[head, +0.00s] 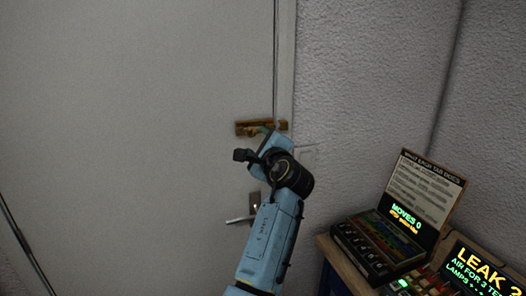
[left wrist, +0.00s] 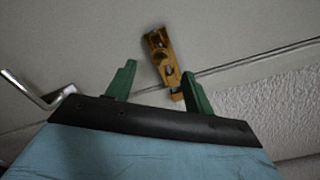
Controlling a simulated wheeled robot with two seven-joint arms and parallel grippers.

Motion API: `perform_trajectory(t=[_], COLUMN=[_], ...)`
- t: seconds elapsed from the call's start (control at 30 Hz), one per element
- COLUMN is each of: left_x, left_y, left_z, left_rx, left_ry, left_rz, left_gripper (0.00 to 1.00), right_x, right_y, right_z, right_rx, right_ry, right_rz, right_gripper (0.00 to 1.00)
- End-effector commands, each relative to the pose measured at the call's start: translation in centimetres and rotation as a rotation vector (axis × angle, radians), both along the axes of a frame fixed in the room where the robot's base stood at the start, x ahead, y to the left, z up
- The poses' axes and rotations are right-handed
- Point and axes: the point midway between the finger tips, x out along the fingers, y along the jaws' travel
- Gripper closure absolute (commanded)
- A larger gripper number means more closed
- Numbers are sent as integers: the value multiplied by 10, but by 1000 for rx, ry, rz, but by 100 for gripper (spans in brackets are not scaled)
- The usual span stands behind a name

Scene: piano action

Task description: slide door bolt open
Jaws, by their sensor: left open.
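The brass door bolt (head: 245,128) is mounted across the right edge of the grey door (head: 130,110) in the head view. It also shows in the left wrist view (left wrist: 157,48), tilted, running from the door toward the frame. My left gripper (head: 267,133) is at the bolt, and its wrist and arm hide part of the right end. In the left wrist view the two green fingers of my left gripper (left wrist: 160,80) are apart, with the bolt showing between and beyond them. I cannot tell whether a finger touches it. My right gripper is out of view.
A metal door handle (head: 243,217) sits below the bolt, beside my left arm. A textured wall (head: 370,70) is right of the door. At lower right, a wooden bench (head: 340,270) carries a game box (head: 375,250) and glowing signs (head: 475,265).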

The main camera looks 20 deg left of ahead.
Motion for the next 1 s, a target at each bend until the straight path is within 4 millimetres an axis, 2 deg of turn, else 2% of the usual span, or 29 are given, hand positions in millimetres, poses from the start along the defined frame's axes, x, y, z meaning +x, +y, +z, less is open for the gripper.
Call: perform_trajectory(t=[0.1, 0.27, 0.8, 0.87, 0.93, 0.97, 1.0], left_x=[-14, -25, -27, -25, -21, -18, -15], left_y=[-14, -23, -25, -26, -29, -31, -35], left_z=[-2, -1, -1, -7, -25, -37, -58], left_rx=[-2, -1, -1, -5, -22, -35, -57], left_ry=[0, 1, 1, 5, 16, 23, 35], left_rz=[0, 2, 1, -6, -29, -44, -67], left_gripper=[47, 47, 47, 47, 47, 47, 47], right_x=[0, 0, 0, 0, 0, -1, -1], right_y=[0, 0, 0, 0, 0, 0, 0], right_z=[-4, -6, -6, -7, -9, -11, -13], right_rx=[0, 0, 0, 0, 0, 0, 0], right_ry=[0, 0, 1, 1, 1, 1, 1], right_rz=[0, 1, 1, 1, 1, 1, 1], right_gripper=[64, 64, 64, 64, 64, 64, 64])
